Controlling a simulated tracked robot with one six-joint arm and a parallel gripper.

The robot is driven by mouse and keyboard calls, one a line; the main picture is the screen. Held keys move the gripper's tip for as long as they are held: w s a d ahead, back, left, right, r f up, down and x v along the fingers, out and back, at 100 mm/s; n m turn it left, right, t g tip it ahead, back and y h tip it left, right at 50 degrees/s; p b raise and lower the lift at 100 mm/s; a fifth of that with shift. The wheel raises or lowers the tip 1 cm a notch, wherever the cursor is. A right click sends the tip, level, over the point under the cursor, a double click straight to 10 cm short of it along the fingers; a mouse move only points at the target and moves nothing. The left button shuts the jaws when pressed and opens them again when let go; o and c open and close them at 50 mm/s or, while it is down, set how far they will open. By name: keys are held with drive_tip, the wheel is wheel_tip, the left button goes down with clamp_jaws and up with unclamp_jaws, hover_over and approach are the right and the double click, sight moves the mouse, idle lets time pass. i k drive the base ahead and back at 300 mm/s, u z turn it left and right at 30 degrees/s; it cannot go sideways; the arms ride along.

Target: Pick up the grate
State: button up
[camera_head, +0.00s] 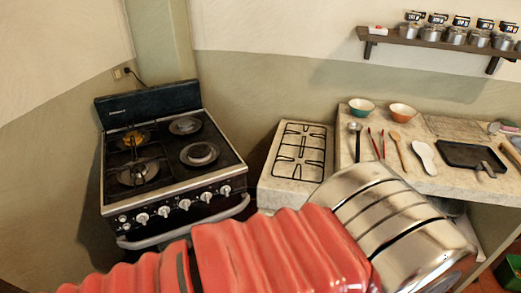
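A black metal grate (300,149) lies flat on a low pale stone counter (270,196) between the stove and the longer countertop. A second dark grate (137,157) sits over the left burners of the stove (172,190). My arm, with a red ribbed sleeve and a shiny metal section, crosses the bottom of the view in front of the low counter. Its metal section covers part of the longer countertop. The fingers of my gripper do not show, so I cannot see whether it holds anything.
The longer countertop (352,180) holds a teal bowl (361,107), an orange bowl (402,112), several utensils, a wire rack (455,127) and a black tray (470,155). A wall shelf (430,42) with several metal pots is above. A green bin (509,273) is at lower right.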

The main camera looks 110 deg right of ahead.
sight(302, 149)
drive_tip(key=z, duration=4.1)
